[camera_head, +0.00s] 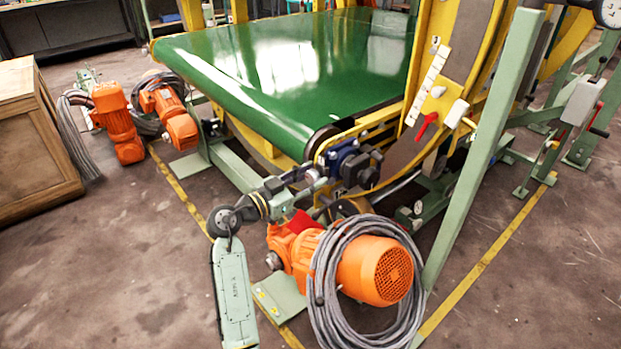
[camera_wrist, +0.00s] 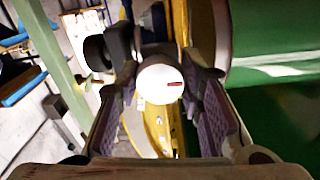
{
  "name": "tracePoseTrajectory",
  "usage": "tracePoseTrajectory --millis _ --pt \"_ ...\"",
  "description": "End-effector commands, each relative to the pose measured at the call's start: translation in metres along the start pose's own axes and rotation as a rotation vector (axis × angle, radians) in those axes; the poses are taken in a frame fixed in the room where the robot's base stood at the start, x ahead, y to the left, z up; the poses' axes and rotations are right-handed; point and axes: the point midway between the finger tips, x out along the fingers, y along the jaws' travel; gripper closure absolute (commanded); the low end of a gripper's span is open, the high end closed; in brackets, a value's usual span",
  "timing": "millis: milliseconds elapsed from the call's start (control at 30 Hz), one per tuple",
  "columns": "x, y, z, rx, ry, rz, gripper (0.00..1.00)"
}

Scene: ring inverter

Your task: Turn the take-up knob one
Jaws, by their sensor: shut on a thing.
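The take-up knob shows in the wrist view as a pale round face (camera_wrist: 158,84) with a short red mark near its right side. My gripper (camera_wrist: 162,98) has one purple-grey padded finger on each side of the knob and is shut on it. In the head view my gripper (camera_head: 318,183) reaches the front corner of the green belt's frame, beside a blue and dark block (camera_head: 345,160). The knob cannot be clearly made out there, as my gripper and the machine parts crowd it.
The green belt (camera_head: 290,70) lies behind my gripper. An orange motor (camera_head: 375,271) with a coiled grey cable (camera_head: 325,275) stands just below my arm. A green post (camera_head: 480,150) rises to the right. Other orange motors (camera_head: 118,125) and a wooden crate (camera_head: 35,130) are at left.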

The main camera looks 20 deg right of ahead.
Motion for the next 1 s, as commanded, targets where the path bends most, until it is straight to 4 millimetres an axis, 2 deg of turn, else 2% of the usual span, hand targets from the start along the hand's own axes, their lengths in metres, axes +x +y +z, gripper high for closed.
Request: tracePoseTrajectory --millis 133,467,667,1000 --pt "-0.0001 -0.0002 -0.0001 0.000 0.000 -0.001 0.94" --pt "-0.0001 -0.0002 -0.0002 -0.046 0.000 -0.001 0.94" --pt "0.0002 0.0001 -0.0005 -0.162 0.000 -0.001 0.94" --pt "0.0003 0.0000 -0.0018 -0.471 -0.001 0.000 0.94"
